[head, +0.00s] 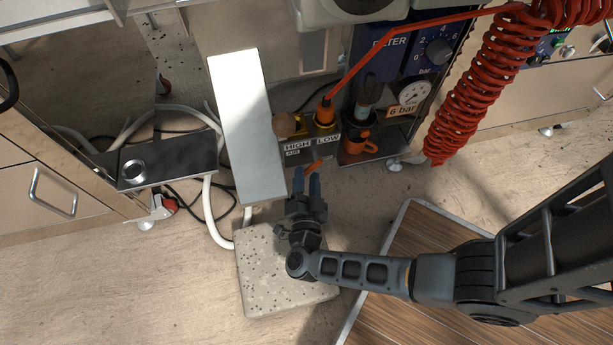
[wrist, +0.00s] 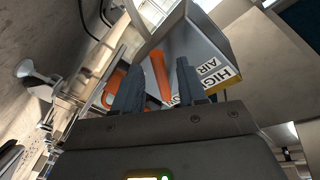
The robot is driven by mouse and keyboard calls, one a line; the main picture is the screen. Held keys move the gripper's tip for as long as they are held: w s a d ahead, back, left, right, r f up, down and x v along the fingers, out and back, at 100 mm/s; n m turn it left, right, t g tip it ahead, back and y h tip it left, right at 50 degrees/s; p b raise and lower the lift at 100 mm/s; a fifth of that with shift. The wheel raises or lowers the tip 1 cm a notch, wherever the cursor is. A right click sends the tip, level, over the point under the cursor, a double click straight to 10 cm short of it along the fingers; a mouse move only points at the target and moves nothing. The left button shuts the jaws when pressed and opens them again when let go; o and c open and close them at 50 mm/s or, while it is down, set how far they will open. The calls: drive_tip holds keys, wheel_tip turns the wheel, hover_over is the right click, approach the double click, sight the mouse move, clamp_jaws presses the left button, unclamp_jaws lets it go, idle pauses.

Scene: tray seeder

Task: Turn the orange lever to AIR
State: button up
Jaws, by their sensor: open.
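The orange lever (head: 313,167) sticks out below the HIGH and LOW labels in the head view, partly hidden by my gripper. In the wrist view the lever (wrist: 160,76) stands between the two fingers, slightly tilted. My gripper (head: 306,180) is open, with its fingers around the lever; a gap shows beside it, and I cannot tell whether either finger touches it. The wrist view also shows my gripper's fingers (wrist: 159,68). A plate marked HIGH AIR (wrist: 215,72), upside down, lies right of the lever there. Its other lettering is partly hidden.
A pale metal plate (head: 247,125) stands close left of my gripper. A speckled block (head: 270,275) lies below it. An orange knob (head: 360,143), a gauge (head: 413,94) and a red coiled hose (head: 485,85) are to the right.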

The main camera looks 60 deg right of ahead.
drive_tip(key=shift+w+d, duration=0.3)
drive_tip(key=shift+d, duration=0.2)
clamp_jaws()
